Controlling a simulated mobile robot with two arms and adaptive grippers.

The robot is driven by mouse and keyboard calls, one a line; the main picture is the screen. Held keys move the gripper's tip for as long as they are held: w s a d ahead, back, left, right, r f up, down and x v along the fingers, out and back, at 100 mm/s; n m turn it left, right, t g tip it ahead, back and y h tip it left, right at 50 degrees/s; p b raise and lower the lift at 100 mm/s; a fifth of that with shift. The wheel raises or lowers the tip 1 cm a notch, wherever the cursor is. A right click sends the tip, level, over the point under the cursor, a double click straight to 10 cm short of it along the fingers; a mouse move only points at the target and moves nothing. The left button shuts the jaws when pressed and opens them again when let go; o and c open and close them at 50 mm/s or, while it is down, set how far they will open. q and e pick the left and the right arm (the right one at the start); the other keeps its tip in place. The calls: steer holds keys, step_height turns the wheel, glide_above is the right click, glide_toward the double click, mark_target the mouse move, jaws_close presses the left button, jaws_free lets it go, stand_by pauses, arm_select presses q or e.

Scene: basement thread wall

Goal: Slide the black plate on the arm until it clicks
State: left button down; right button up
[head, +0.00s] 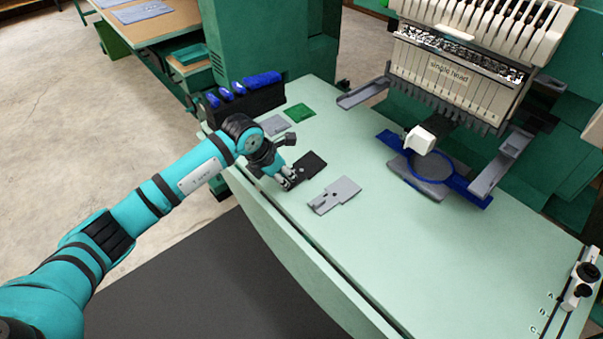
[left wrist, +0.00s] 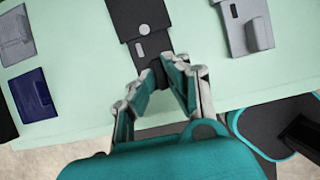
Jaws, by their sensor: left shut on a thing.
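The black plate (head: 311,164) lies on the pale green table (head: 400,250), near its left edge. It also shows in the left wrist view (left wrist: 140,18), with a round hole and a light slot near its narrow end. My left gripper (head: 288,180) is shut on that narrow end; its fingertips also show in the left wrist view (left wrist: 160,77). The embroidery machine's arm (head: 438,125) reaches out under the needle head, with a white block (head: 420,140) at its front. My right gripper is not in view.
A grey plate (head: 337,193) of similar shape lies just right of the black one. Grey (head: 274,125) and green (head: 299,113) flat pieces lie behind. A blue frame with a round hoop (head: 432,170) sits below the machine arm. The table's middle is clear.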

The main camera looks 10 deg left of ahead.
arm_select(q)
steer(key=shift+r+p, duration=1.4)
steer(key=shift+r, duration=1.05)
